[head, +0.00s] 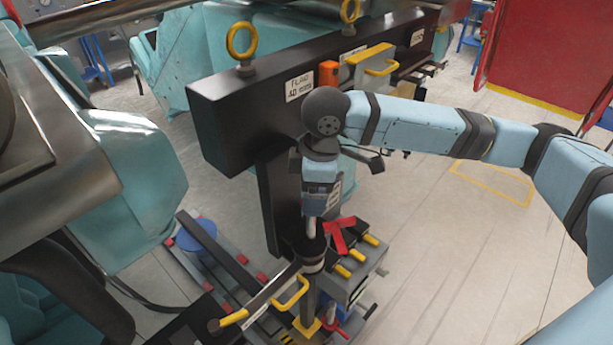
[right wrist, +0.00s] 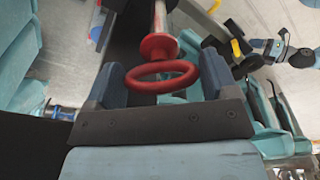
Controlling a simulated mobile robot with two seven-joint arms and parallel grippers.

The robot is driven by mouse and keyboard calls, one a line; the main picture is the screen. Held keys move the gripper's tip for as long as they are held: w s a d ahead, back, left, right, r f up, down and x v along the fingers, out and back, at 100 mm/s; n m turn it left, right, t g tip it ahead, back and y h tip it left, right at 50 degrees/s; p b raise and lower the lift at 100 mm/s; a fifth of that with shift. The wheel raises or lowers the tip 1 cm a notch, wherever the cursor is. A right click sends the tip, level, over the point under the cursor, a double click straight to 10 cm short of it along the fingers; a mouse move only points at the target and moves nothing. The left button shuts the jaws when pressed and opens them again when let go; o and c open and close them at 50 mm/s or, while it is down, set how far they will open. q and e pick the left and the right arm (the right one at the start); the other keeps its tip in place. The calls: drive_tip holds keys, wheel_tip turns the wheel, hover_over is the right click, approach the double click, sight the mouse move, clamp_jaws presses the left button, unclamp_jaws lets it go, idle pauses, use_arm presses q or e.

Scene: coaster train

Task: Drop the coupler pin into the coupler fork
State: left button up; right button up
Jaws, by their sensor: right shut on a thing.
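My right gripper (head: 316,212) hangs down in the head view, in front of the black beam. It is shut on the coupler pin, whose red ring handle (right wrist: 162,77) shows between the two finger pads in the right wrist view. A red collar and a pale metal shaft extend beyond the ring, away from the gripper. In the head view a short pale piece shows under the gripper, just above a dark round part (head: 303,246) on an upright post. I cannot tell whether this is the coupler fork or whether the pin touches it. My left gripper is out of view.
The black beam (head: 235,125) with yellow ring bolts (head: 241,40) stands close behind my right wrist. A grey block with yellow pegs (head: 357,255) and a red lever (head: 338,238) are right of the post. A yellow-ended bar (head: 258,303) lies left. Open floor (head: 450,270) is at right.

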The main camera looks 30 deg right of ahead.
sight(313, 230)
drive_tip(key=shift+f+b, duration=0.3)
drive_tip(key=shift+f, duration=3.1)
drive_tip(key=shift+s+f+b, duration=0.1)
drive_tip(key=shift+f+b, duration=0.35)
drive_tip(key=shift+f, duration=1.55)
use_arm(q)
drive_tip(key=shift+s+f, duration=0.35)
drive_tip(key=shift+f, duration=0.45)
use_arm(e)
drive_tip(key=shift+f, duration=0.55)
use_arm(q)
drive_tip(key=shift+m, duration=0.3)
